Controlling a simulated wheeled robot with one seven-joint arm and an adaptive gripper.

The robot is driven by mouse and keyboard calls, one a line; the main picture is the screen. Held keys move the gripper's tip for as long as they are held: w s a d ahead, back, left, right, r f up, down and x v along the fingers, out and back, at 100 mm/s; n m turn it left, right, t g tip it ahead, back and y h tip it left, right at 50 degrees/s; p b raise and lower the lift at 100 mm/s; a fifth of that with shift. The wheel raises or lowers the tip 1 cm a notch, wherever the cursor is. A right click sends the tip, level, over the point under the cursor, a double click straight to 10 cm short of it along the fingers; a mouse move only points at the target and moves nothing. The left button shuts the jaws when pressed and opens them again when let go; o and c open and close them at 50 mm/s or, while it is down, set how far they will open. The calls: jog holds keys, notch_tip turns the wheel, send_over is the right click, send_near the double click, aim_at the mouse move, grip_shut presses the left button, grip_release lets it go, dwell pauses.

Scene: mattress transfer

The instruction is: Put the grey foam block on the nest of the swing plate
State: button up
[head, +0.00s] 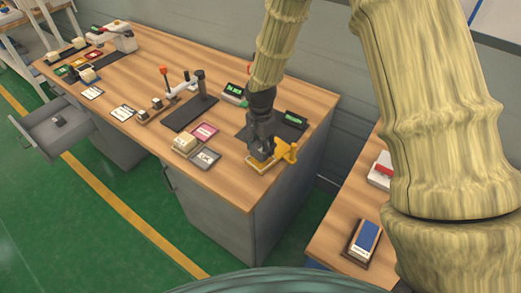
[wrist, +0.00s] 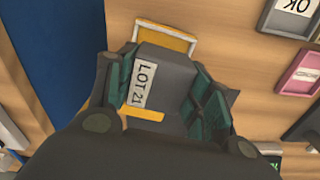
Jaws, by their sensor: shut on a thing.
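In the wrist view, the grey foam block (wrist: 165,75) with a white "LOT-21" label sits between the two fingers of my gripper (wrist: 165,92), which is shut on it. In the head view, my gripper (head: 262,150) points down over the yellow swing plate (head: 287,156) near the bench's right front corner. The block is mostly hidden there. I cannot tell whether it touches the nest.
A device with a green display (head: 295,120) stands behind. A dark mat (head: 190,113) with a lever fixture is farther left. A drawer (head: 57,123) hangs open.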

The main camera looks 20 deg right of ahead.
jog(key=shift+s+f+p, duration=0.2)
jog(key=shift+f+p, duration=0.15)
jog(key=shift+f, duration=0.3)
jog(key=shift+w+f, duration=0.1)
jog(key=shift+f, duration=0.3)
jog(key=shift+f, duration=0.1)
jog(key=o, duration=0.9)
jog(key=shift+o, duration=0.2)
jog(key=shift+r+b, duration=1.5)
jog(key=shift+r, duration=4.65)
